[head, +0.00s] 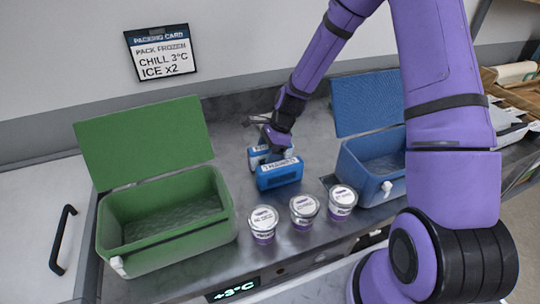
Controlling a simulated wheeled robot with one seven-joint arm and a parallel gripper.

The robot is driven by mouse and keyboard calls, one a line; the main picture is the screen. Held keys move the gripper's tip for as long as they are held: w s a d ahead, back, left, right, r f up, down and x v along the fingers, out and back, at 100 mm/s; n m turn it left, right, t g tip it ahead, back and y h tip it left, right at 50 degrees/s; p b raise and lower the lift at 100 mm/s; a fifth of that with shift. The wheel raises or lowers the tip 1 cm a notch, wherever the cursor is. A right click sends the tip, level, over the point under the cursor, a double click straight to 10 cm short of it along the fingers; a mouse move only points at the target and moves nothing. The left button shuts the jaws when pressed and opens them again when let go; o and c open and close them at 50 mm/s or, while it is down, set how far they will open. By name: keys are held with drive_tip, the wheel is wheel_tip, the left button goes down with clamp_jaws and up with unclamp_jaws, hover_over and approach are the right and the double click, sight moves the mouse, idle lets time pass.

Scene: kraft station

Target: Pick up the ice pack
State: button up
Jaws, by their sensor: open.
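Two blue ice packs with white label strips stand on the grey counter between the two boxes. The front ice pack (279,175) stands in full view, its label facing me. The rear ice pack (257,157) stands just behind it to the left and is partly hidden by the front pack and my gripper. My gripper (276,150) is open and points down right over the packs. Its fingertips are close to them, and I cannot tell whether they touch or which pack lies between them.
An open green box (165,245) stands left and an open blue box (352,168) right. Three white-lidded tubs (263,224) (304,211) (342,202) line the counter's front. A packing card (160,52) on the wall reads "CHILL 3°C ICE x2". A display (233,290) shows +3°C.

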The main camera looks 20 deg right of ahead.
drive_tip(key=shift+f, duration=0.15)
drive_tip(key=c, duration=1.2)
